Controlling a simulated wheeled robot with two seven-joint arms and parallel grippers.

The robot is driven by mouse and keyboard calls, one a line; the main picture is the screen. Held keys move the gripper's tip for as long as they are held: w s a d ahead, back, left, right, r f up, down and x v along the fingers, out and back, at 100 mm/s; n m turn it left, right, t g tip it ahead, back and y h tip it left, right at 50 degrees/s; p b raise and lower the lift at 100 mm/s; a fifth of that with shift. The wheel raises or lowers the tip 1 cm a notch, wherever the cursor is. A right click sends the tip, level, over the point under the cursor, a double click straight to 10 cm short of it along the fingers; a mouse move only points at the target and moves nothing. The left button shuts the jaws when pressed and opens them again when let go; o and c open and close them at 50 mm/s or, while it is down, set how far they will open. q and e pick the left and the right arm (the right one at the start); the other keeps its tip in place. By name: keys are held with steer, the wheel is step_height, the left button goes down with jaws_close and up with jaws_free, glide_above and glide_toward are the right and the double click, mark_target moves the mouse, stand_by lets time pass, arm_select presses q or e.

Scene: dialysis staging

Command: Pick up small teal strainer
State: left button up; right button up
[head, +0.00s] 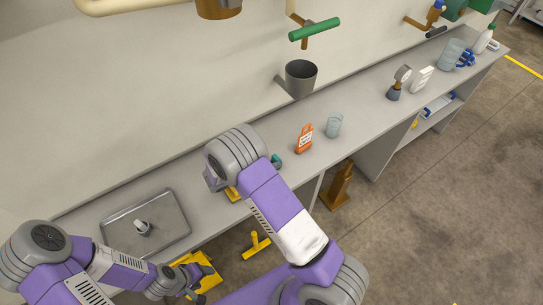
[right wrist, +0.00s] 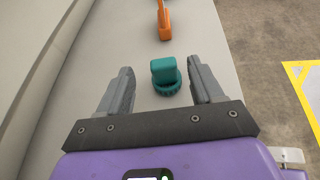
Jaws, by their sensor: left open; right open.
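The small teal strainer (right wrist: 166,76) lies on the grey counter (right wrist: 215,45). In the right wrist view it is between the two fingers of my right gripper (right wrist: 160,66), with clear gaps on both sides. That gripper is open and empty. In the head view the strainer (head: 277,161) shows only partly, beside my right forearm, and my right fingers are hidden by the arm. My left gripper (head: 190,289) is at the bottom left of the head view, open, low in front of the counter and far from the strainer.
A metal tray (head: 175,211) with a small object lies at the left. A grey cup (head: 300,77) is at the wall. A yellow item (head: 232,193) is near my right wrist.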

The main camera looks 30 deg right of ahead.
mark_target(274, 158)
steer(key=x, duration=0.6)
steer(key=shift+s+f, duration=0.1)
steer(key=shift+s, duration=0.1)
steer(key=shift+c, duration=0.5)
steer(key=c, duration=1)
